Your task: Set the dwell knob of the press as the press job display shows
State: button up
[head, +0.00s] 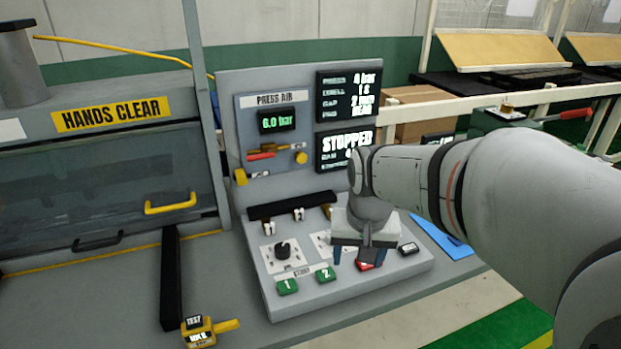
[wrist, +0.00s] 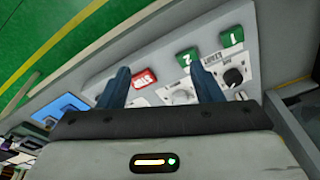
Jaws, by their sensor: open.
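The press job display (head: 348,95) shows 4 bar, what looks like dwell 1 s, and a gap of 2 mm. On the sloped control panel (head: 345,296), a black knob (head: 283,250) sits on a white scale plate at left; it also shows in the wrist view (wrist: 233,77). A second white plate (head: 320,242) is partly hidden by my gripper (head: 358,262). In the wrist view a pale round dial (wrist: 180,93) lies on it, seen between my open, empty fingers (wrist: 158,72). I cannot read which knob is dwell.
Green buttons 1 (head: 287,287) and 2 (head: 325,274) line the panel front. A red stop button (wrist: 145,78) is close to my fingers. Small levers (head: 299,214) stand behind. A lower display (head: 346,150) reads STOPPED. A yellow pendant (head: 201,332) lies at front left.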

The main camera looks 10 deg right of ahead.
jog(key=w+f+m+p, duration=0.1)
jog(key=w, duration=0.5)
jog(key=w+f+m+g+p, duration=0.1)
jog(key=w+f+m, duration=0.1)
jog(key=w, duration=0.5)
jog(key=w+f+m+p, duration=0.1)
jog(key=w+m+p, duration=0.1)
jog(key=w, duration=0.5)
jog(key=shift+w+a+f+g, duration=0.15)
jog(key=shift+f+g, duration=0.1)
jog(key=shift+g, duration=0.15)
jog(key=shift+w+f, duration=0.15)
jog(key=shift+f, duration=0.05)
notch_tip(320, 180, down, 8)
jog(key=shift+r+p, duration=0.15)
jog(key=shift+p, duration=0.45)
jog(key=c, duration=1)
